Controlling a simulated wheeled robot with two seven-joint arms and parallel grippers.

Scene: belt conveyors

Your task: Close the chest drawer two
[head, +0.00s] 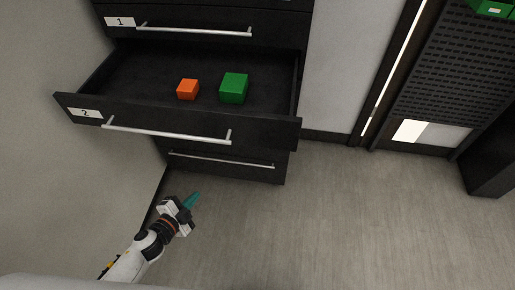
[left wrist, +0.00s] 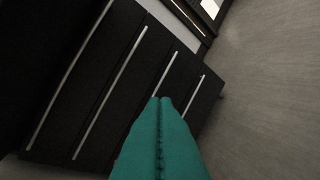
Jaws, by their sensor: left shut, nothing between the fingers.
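The black chest (head: 215,168) stands against the wall. Its drawer two (head: 262,128), labelled 2, is pulled well open and has a long silver handle (head: 165,132). Inside it lie an orange cube (head: 187,89) and a larger green cube (head: 234,88). Drawer one (head: 275,28) above is shut. My left gripper (head: 193,200), with teal fingers, is shut and empty, below and in front of drawer two, apart from it. In the left wrist view the shut fingers (left wrist: 160,135) point toward the dark chest fronts with several silver handles. My right gripper is not in view.
A lower drawer with a silver handle (head: 220,159) is shut under drawer two. A grey wall (head: 40,170) stands close on the left. The grey floor (head: 340,220) is clear to the right. A dark perforated panel (head: 445,80) and a dark block (head: 492,160) stand at the right.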

